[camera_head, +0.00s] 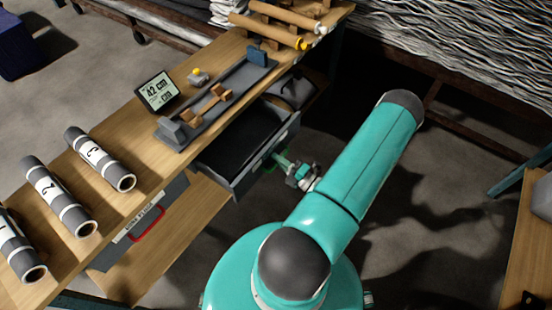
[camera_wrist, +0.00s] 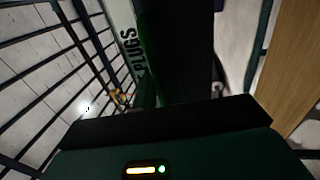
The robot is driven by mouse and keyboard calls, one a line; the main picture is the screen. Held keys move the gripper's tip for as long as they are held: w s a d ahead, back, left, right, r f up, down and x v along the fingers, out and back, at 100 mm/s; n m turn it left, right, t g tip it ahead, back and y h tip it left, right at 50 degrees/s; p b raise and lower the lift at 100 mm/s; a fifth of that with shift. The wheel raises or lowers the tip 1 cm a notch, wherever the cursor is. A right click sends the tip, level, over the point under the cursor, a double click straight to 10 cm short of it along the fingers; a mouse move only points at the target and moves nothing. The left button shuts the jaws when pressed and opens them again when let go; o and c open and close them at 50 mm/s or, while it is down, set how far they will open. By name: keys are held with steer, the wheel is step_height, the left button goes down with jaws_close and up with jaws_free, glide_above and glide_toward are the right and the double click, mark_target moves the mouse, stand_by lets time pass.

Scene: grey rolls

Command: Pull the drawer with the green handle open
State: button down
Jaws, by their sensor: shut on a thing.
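The drawer with the green handle (camera_head: 242,181) stands pulled out from under the workbench in the head view, its dark inside showing. My gripper (camera_head: 281,160) is at its front, shut on the green handle (camera_head: 268,164), which is mostly hidden by the fingers. In the wrist view the drawer's pale front (camera_wrist: 124,22) shows the word "PLUGS". The fingers are too dark to make out there.
A second drawer with a red handle (camera_head: 148,224) is shut at the left. The bench top (camera_head: 190,105) holds numbered grey rolls (camera_head: 100,158), a small display (camera_head: 157,91) and a grey tool holder (camera_head: 215,100). Open floor lies right of the drawer.

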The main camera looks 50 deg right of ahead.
steer(key=c, duration=1.9)
jaws_free()
steer(key=s, duration=0.4)
steer(key=s+f, duration=0.1)
steer(key=s, duration=0.4)
steer(key=s+f, duration=0.1)
steer(key=s, duration=0.3)
steer(key=shift+s+d+f, duration=0.2)
steer(key=shift+s+f, duration=0.05)
steer(key=shift+s, duration=0.05)
